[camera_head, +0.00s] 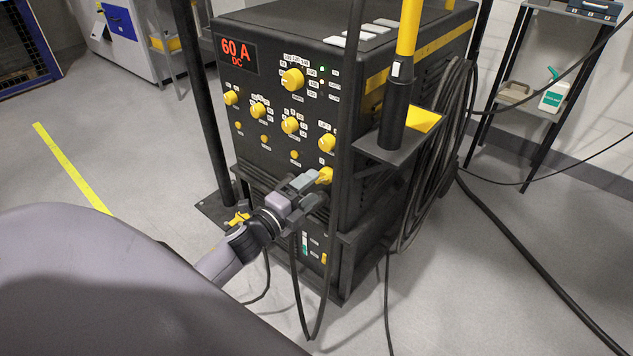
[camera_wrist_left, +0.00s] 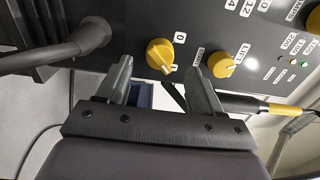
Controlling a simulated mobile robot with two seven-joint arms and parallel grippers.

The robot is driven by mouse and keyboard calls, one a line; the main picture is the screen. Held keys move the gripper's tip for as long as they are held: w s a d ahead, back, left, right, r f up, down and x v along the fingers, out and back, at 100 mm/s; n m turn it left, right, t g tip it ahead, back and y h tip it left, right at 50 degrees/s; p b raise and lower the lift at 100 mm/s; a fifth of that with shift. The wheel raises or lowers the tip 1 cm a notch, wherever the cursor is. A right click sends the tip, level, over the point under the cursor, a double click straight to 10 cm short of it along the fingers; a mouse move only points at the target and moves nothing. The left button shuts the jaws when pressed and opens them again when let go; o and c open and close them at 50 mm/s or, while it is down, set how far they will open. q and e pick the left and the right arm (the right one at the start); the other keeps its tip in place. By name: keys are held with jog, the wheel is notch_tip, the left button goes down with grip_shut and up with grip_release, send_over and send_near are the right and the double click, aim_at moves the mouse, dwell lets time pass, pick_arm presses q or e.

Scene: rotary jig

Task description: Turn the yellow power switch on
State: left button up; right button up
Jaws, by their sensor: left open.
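The yellow power switch (camera_head: 325,175) is a small rotary knob low on the right of the black machine's front panel. In the left wrist view the switch (camera_wrist_left: 160,54) has a white 0 label beside it and a second small white label near its lower edge. My left gripper (camera_head: 309,190) is in front of the panel, just below and left of the switch. In the left wrist view its two fingers (camera_wrist_left: 160,84) stand apart, one on each side of the switch, with nothing between them. Whether they touch it cannot be told. My right gripper is not in view.
Another yellow knob (camera_wrist_left: 221,65) sits close beside the right finger. The black machine (camera_head: 262,165) shows a red 60 A DC display (camera_head: 236,55) and a lit green lamp. Black cables (camera_head: 425,185) hang at its right side. A black post (camera_head: 350,80) stands before the panel.

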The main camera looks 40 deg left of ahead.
pick_arm(q)
jog(key=s, duration=0.3)
jog(key=shift+a, duration=0.1)
dwell(0.5)
jog(key=s+d+f+n+g+h, duration=0.1)
jog(key=s+d+f+n+g, duration=0.35)
jog(key=s+d+n, duration=0.4)
jog(key=s+d+f+n+g, duration=0.3)
jog(key=s+d+f+n, duration=0.2)
jog(key=s+d+n, duration=0.4)
notch_tip(320, 180, up, 15)
jog(key=s+a+p, duration=0.1)
jog(key=a+p, duration=0.1)
jog(key=p, duration=1.6)
jog(key=shift+s+a+f+m, duration=0.15)
jog(key=shift+s+a+m, duration=0.1)
jog(key=shift+a+m, duration=0.1)
